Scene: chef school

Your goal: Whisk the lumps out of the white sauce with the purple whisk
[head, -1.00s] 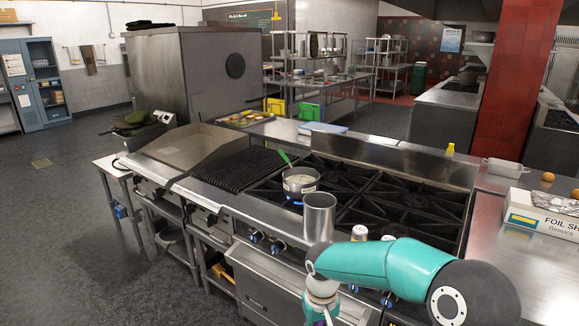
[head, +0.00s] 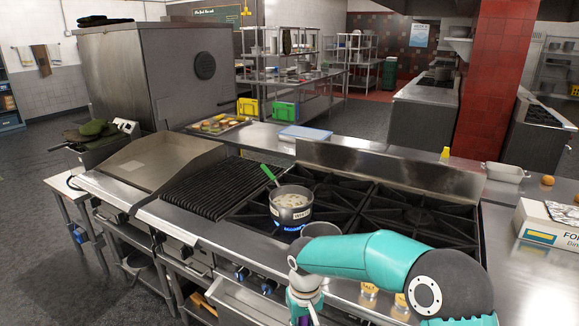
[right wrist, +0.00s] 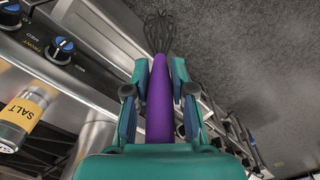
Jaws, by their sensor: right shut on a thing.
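A small metal pot (head: 291,215) with a label stands on a front burner of the range, with a blue flame under it. White sauce with pale lumps (head: 289,199) shows inside it. My right gripper (right wrist: 160,85) is shut on the purple handle of the whisk (right wrist: 160,105); the dark wire end points away from the gripper. In the head view my right gripper (head: 302,312) is low at the bottom edge, in front of the range and below the pot, mostly cut off. My left gripper is not in view.
A metal cylinder (head: 321,230) stands in front of the pot, partly hidden by my arm. A salt shaker (head: 370,290) and another shaker (head: 402,302) stand near the front edge. A foil box (head: 547,232) lies at right. The griddle (head: 150,163) is clear.

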